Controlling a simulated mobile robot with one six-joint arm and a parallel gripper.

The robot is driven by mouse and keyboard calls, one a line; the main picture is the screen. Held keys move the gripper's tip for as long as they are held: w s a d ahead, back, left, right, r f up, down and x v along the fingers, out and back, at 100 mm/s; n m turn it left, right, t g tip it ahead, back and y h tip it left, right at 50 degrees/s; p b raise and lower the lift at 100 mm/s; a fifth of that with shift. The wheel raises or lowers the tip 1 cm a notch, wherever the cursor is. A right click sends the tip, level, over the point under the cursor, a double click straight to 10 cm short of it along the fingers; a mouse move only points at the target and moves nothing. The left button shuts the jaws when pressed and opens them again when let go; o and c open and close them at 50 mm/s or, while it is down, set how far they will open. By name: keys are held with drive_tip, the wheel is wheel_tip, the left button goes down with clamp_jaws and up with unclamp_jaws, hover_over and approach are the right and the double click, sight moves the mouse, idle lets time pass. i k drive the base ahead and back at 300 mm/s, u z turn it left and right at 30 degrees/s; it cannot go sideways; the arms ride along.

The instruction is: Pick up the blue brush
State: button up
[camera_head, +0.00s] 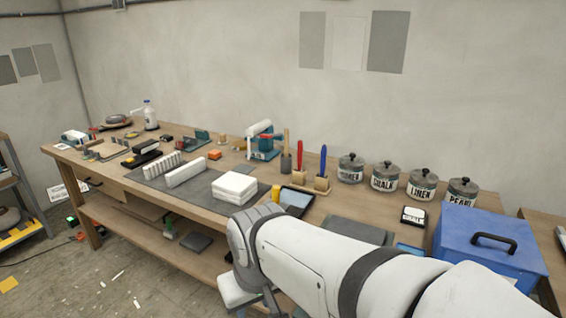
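The blue brush (323,160) stands upright in a wooden holder (309,183) near the back of the workbench, with its blue handle up. A red-handled tool (300,150) stands just left of it. The brush's lower end is hidden in the holder. My white arm reaches from the lower right to the bench's front edge, and its wrist bends downward there. My gripper's fingers cannot be made out below the wrist. The arm's end is in front of and left of the brush, well apart from it.
Several labelled jars (385,176) stand right of the brush. A blue toolbox (487,245) is at the right end. A tablet (295,200) and yellow block (276,193) lie in front of the holder. White blocks (233,187) sit on a dark mat (204,192).

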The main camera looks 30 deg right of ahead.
sight(324, 150)
drive_tip(key=z, duration=0.1)
drive_tip(key=i, duration=1)
drive_tip(key=z, duration=0.05)
